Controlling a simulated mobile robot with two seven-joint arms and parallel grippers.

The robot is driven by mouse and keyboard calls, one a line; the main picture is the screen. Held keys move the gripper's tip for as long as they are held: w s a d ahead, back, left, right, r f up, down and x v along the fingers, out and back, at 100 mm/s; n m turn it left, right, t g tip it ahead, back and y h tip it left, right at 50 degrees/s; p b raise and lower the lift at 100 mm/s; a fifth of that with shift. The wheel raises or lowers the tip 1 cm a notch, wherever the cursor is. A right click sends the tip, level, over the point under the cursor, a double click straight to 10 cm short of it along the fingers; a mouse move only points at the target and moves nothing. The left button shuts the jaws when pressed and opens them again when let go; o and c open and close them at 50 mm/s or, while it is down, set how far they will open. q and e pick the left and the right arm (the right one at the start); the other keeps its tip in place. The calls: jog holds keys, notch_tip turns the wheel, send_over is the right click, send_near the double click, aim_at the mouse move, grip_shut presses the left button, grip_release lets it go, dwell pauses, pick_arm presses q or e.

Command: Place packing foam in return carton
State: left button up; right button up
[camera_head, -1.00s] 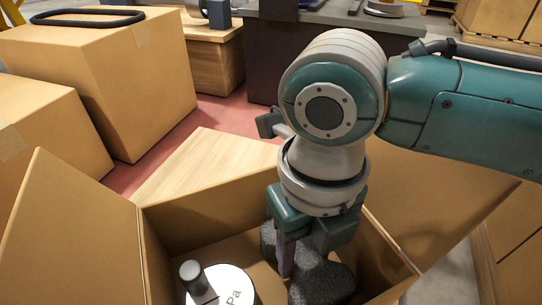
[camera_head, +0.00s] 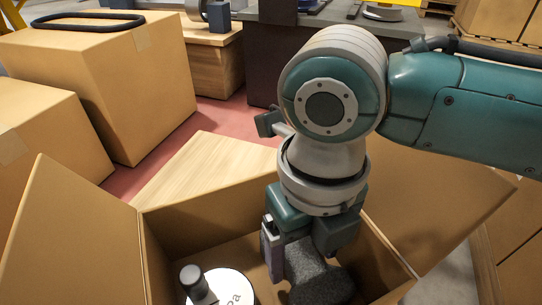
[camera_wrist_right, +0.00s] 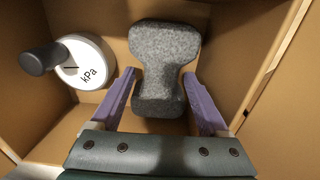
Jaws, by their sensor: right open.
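The packing foam (camera_head: 318,284) is a dark grey, speckled block with a narrow waist. It is inside the open cardboard carton (camera_head: 195,218), on its right side. The right wrist view shows the foam (camera_wrist_right: 165,55) whole, apparently resting on the carton floor. My right gripper (camera_head: 290,255) reaches down into the carton. Its purple fingers are spread in the right wrist view (camera_wrist_right: 160,78), one on each side of the foam, with gaps visible. In the head view the gripper hides part of the foam. My left gripper is not in view.
A round white gauge marked kPa (camera_head: 226,290) with a dark knob lies in the carton, left of the foam. Raised flaps (camera_head: 70,235) surround the opening. Closed boxes (camera_head: 110,85) stand at the left, one topped by a black ring (camera_head: 88,20).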

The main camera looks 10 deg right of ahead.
aim_at(304, 257)
notch_tip(304, 257, up, 11)
jog(key=p, duration=0.4)
jog(key=shift+r, duration=0.15)
dwell(0.7)
